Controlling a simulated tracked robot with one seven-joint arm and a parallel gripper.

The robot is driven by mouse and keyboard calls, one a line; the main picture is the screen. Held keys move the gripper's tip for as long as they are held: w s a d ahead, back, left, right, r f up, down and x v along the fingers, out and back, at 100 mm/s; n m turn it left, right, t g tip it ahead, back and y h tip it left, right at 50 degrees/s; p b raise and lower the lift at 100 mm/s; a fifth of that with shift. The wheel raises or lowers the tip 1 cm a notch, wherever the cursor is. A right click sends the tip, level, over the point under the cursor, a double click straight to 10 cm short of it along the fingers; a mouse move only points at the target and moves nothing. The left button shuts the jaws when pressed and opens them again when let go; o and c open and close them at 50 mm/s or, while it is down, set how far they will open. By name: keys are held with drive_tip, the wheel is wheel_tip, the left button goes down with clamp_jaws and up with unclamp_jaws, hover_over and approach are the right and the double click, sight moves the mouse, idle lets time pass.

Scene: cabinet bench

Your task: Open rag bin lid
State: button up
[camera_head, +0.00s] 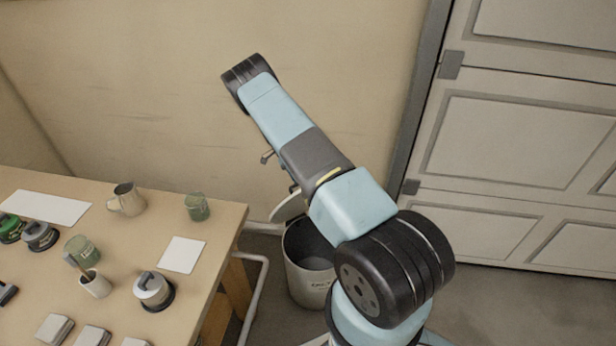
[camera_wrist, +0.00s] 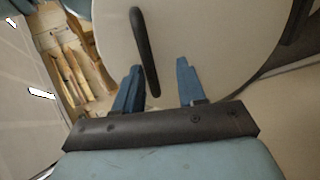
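The rag bin (camera_head: 310,280) is a pale bucket on the floor beside the table, and its dark inside shows. Its lid (camera_head: 287,209) is raised and tilted at the bin's back left, partly hidden by my arm. In the wrist view the lid (camera_wrist: 220,35) is a large pale disc with a dark bar handle (camera_wrist: 143,45). My gripper (camera_wrist: 160,72) is open, with its two blue fingers apart in front of the lid. The handle's lower end appears between the fingers; I cannot tell if they touch it. In the head view my arm hides the gripper.
A wooden table (camera_head: 215,222) stands left of the bin, holding a metal pitcher (camera_head: 127,199), a green jar (camera_head: 197,207) and several tins and cards. A pale pipe (camera_head: 257,290) runs between table and bin. A panelled door (camera_head: 520,140) is at right, with clear floor before it.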

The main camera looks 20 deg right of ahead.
drive_tip(key=s+a+r, duration=0.1)
drive_tip(key=s+r, duration=1.1)
drive_tip(key=s, duration=0.2)
drive_tip(key=shift+a+r, duration=0.25)
drive_tip(key=shift+a, duration=0.1)
drive_tip(key=s+a+r+n+t+y, duration=0.15)
drive_tip(key=r+n+t, duration=0.25)
drive_tip(key=r, duration=0.9)
drive_tip(key=s+a+r+n+t+y, duration=0.1)
drive_tip(key=s+a+r+n+t, duration=0.2)
drive_tip(key=r, duration=0.9)
drive_tip(key=s+a+r+n+t, duration=0.2)
drive_tip(key=s+r+n+t, duration=0.6)
drive_tip(key=s+r, duration=0.7)
drive_tip(key=shift+s+n+t, duration=0.4)
drive_tip(key=shift+s+t, duration=0.6)
drive_tip(key=shift+s, duration=0.15)
